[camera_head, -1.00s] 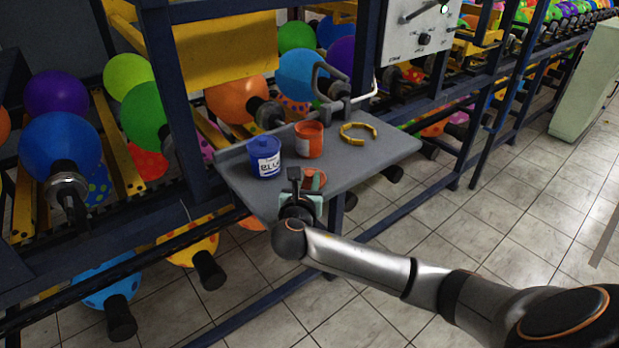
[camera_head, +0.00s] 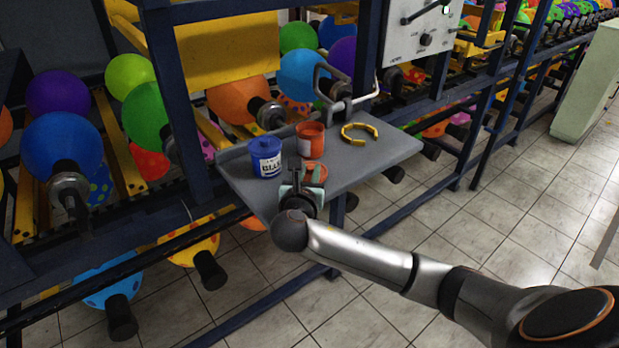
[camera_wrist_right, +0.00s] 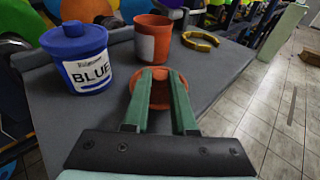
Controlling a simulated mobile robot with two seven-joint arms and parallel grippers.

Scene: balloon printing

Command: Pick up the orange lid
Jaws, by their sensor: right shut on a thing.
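The orange lid (camera_head: 315,168) is at the front part of the grey shelf (camera_head: 370,178), in front of an open orange jar (camera_head: 310,140). My right gripper (camera_head: 303,176) is shut on the lid. In the right wrist view the lid (camera_wrist_right: 159,92) sits between the two green fingers (camera_wrist_right: 161,80), which partly cover it. I cannot tell whether the lid is clear of the shelf. My left gripper is not in view.
A blue jar with its lid on (camera_head: 265,157) stands left of the orange jar. A yellow open ring (camera_head: 359,132) lies to the right. A metal bracket (camera_head: 333,88) rises at the shelf's back. Right of the lid the shelf is bare.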

